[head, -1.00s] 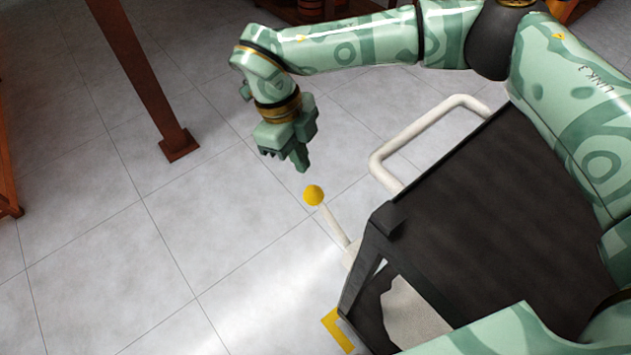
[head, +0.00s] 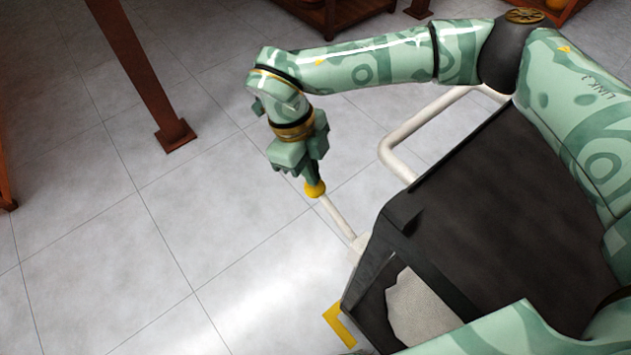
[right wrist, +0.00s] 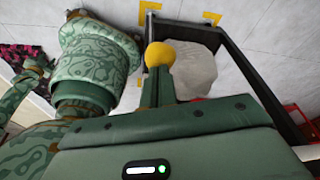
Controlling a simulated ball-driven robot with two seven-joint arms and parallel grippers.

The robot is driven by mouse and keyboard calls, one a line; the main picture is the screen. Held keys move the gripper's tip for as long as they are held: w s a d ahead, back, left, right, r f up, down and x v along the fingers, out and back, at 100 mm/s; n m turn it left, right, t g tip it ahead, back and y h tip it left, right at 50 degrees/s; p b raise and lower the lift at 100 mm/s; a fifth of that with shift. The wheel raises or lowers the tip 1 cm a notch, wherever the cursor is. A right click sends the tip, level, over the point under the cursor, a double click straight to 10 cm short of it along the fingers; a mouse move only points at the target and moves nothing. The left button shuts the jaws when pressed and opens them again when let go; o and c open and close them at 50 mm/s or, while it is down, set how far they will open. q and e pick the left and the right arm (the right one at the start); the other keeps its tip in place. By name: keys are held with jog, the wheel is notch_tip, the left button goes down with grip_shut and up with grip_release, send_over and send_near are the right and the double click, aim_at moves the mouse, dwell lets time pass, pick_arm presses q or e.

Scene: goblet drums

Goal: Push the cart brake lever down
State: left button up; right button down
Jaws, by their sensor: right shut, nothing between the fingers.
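The brake lever shows in the head view as a pale rod (head: 337,216) with a yellow ball knob (head: 315,189) at its upper end. It slants up and left from a pale mount beside the dark cart (head: 500,210). My right gripper (head: 312,179) is shut and empty, with its fingertips right at the top of the knob. They appear to touch it. In the right wrist view the knob (right wrist: 159,54) sits just past the closed fingertips (right wrist: 155,72), which hide its lower side. My left gripper is not in view.
A white tube rail (head: 400,140) stands at the cart's far side. A pale lumpy load (right wrist: 187,68) lies inside the cart's dark frame. Yellow corner marking (head: 338,325) is on the floor. A brown post (head: 140,70) stands at the upper left. The tiled floor left of the lever is clear.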

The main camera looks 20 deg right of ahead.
jog(key=shift+f, duration=0.55)
notch_tip(320, 180, down, 3)
jog(key=shift+b, duration=0.5)
jog(key=shift+f, duration=0.25)
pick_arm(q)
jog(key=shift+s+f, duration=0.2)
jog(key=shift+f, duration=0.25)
pick_arm(e)
jog(key=shift+r, duration=0.1)
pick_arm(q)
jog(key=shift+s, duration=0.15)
